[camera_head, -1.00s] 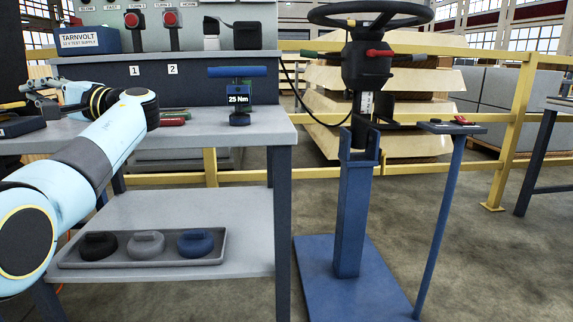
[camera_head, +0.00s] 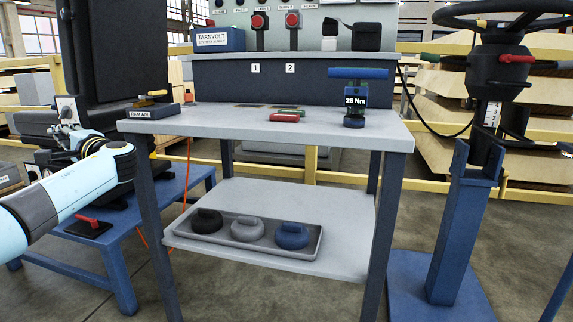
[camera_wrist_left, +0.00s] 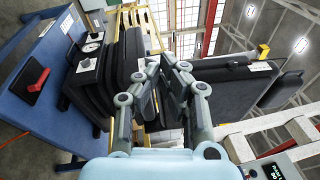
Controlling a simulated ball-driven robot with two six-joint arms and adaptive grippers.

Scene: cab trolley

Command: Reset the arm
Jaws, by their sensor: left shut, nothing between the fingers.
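My left arm (camera_head: 85,195), pale blue with dark joints, comes in from the left in the head view. My left gripper (camera_head: 66,130) is at its end, left of the grey workbench (camera_head: 225,122) and in front of a dark padded seat (camera_head: 120,50). In the left wrist view the gripper's grey fingers (camera_wrist_left: 168,66) come together at the tips, shut and empty. My right gripper is not in view.
A blue low table (camera_head: 110,230) with a red-handled device (camera_head: 88,226) stands left of the workbench. The lower shelf holds a tray (camera_head: 185,243) with several round weights. A blue pedestal (camera_head: 455,225) with a steering wheel stands right. Floor shows between them.

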